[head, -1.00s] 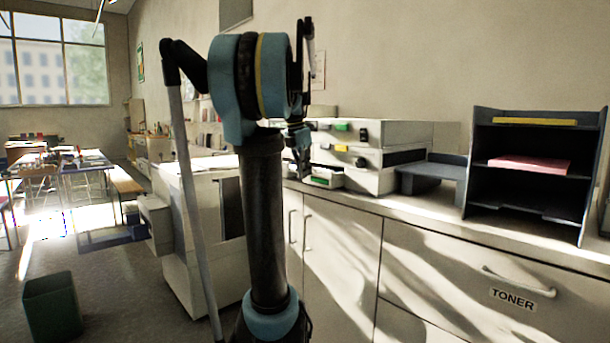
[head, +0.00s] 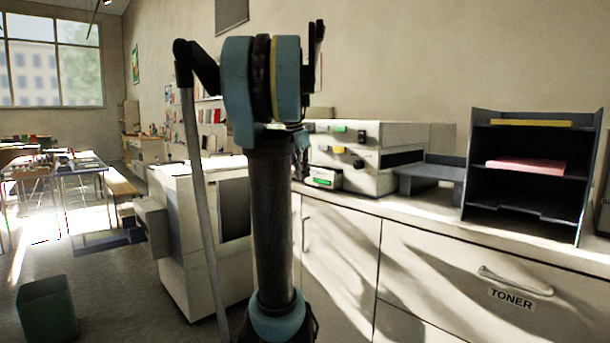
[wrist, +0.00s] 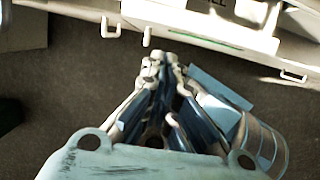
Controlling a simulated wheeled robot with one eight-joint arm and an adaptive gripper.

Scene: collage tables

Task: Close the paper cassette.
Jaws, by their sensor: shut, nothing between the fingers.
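The paper cassette appears to be the low white drawer with a green strip (head: 324,181), standing out from the bottom of the white machine (head: 385,165) on the counter. In the wrist view a white edge with a thin green line (wrist: 200,35), likely its front, crosses the top. My gripper (wrist: 161,62) is shut and empty, with its fingertips just below that edge in the picture; I cannot tell whether they touch it. In the head view my arm hides most of the gripper, beside the cassette's left end.
The counter's cupboard fronts (head: 338,255) lie below, with protruding handles. A grey paper stand (head: 432,172) and dark shelf unit (head: 590,180) stand right. A white copier (head: 190,265) with side parts stands left on the floor. A green bin (head: 45,312) is front left.

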